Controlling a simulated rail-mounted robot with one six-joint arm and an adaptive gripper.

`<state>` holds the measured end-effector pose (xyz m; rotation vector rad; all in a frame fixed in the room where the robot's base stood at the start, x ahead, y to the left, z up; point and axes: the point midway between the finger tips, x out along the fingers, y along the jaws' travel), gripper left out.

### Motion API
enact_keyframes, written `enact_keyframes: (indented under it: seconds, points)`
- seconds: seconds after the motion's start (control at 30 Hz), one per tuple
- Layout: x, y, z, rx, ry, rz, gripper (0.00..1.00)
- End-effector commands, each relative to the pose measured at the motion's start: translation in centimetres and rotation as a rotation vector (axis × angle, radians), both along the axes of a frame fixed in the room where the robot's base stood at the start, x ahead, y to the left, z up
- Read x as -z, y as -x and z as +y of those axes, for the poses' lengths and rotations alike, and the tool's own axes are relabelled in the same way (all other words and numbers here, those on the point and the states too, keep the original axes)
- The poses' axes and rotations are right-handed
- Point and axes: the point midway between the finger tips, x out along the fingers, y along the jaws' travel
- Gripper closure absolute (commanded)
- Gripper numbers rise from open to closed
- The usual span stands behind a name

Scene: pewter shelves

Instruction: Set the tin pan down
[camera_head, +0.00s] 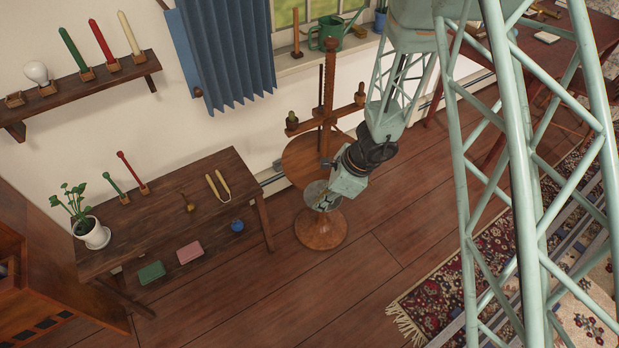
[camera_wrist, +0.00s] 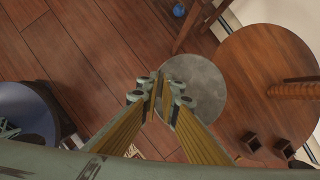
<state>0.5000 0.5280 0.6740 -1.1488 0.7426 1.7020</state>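The tin pan (camera_wrist: 205,85) is a flat grey disc, seen in the wrist view just beyond my fingertips and overlapping the round wooden table's edge. My gripper (camera_wrist: 166,98) has its two yellow-padded fingers drawn close together at the pan's near rim and appears to hold it there. In the head view the pan (camera_head: 318,194) is a pale disc below my gripper (camera_head: 328,203), at the front of the round wooden table (camera_head: 305,158), above its pedestal foot. The exact grip on the rim is small and partly hidden by the fingers.
The round table carries a tall wooden screw post (camera_head: 328,95) with a crossbar. A dark side table (camera_head: 165,215) at left holds a potted plant, candles and small items. A wall shelf (camera_head: 85,92) hangs above. Wooden floor is clear in front; a patterned rug (camera_head: 430,295) lies right.

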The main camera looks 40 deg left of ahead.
Motion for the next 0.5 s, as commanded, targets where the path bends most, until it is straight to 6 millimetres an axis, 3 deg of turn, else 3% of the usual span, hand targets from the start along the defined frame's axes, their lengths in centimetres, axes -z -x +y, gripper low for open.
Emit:
enact_keyframes:
  seconds: [0.5]
  points:
    - [1.2, 1.4, 0.6, 0.056, -0.001, 0.0, 1.0]
